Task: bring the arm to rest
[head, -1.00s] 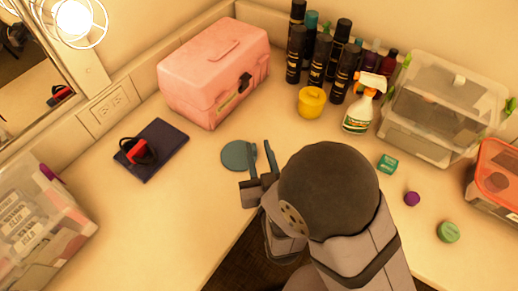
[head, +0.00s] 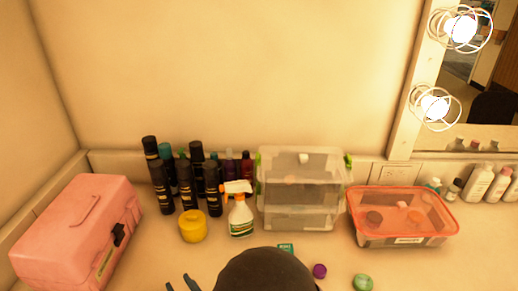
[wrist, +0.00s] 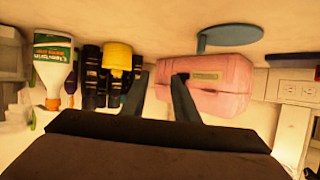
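My gripper (head: 181,284) shows at the bottom edge of the head view, with only its fingertips and the dark round part of my arm in sight. In the wrist view my gripper (wrist: 158,92) has its two fingers apart with nothing between them. That view is upside down. A flat teal disc (wrist: 230,36) lies on the counter there, apart from the fingers. The pink case (wrist: 222,84) shows behind the fingers, and it stands at the left in the head view (head: 75,235).
Dark bottles (head: 160,190), a yellow tub (head: 193,226) and a spray bottle (head: 241,217) stand along the wall. A clear bin (head: 300,190) and a red-lidded box (head: 403,215) are to the right. A purple cap (head: 319,271) and a green lid (head: 362,282) lie in front.

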